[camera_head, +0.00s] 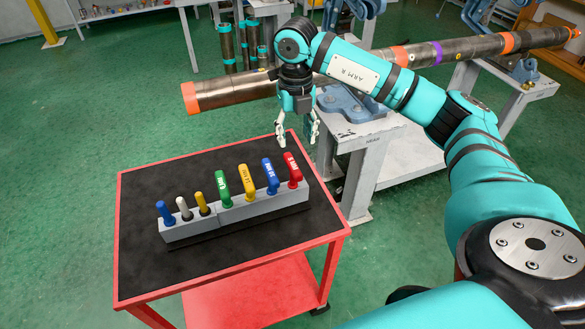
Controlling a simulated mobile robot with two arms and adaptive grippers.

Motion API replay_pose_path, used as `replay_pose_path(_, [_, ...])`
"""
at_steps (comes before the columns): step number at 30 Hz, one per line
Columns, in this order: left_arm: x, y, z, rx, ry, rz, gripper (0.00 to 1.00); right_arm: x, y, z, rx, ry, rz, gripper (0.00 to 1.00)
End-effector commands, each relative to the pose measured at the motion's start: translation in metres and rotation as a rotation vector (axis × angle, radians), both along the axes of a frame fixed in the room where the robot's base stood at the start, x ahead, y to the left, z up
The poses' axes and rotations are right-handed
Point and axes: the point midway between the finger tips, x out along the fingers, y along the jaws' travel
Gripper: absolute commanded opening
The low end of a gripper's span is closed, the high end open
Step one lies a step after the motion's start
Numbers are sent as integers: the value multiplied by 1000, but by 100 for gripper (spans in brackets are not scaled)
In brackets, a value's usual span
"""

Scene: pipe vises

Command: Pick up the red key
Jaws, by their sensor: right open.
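The red key (293,170) stands upright at the right end of a grey holder (236,215) on the black top of a red cart (145,255). Its upper part is a red handle with white lettering; its lower end is hidden in the holder. My right gripper (297,138) hangs above and just behind the red key, fingers pointing down and apart. It is open and empty, and does not appear to touch the key. My left gripper is not in view.
A blue key (269,176), a yellow key (246,182) and a green key (222,188) stand left of the red one, with smaller handles farther left. A long pipe (240,91) in a blue vise (350,104) lies behind. The cart's left top is bare.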

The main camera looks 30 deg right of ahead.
Motion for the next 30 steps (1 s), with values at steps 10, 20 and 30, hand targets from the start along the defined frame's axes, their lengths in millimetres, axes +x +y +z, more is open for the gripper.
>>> replay_pose_path(10, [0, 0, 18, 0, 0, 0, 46, 0, 1, -61, 2, 1, 1, 49])
replay_pose_path(20, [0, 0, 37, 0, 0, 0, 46, 5, 3, -91, 3, 3, 1, 49])
replay_pose_path(30, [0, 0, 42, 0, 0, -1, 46, 7, 3, -121, 3, -2, 2, 49])
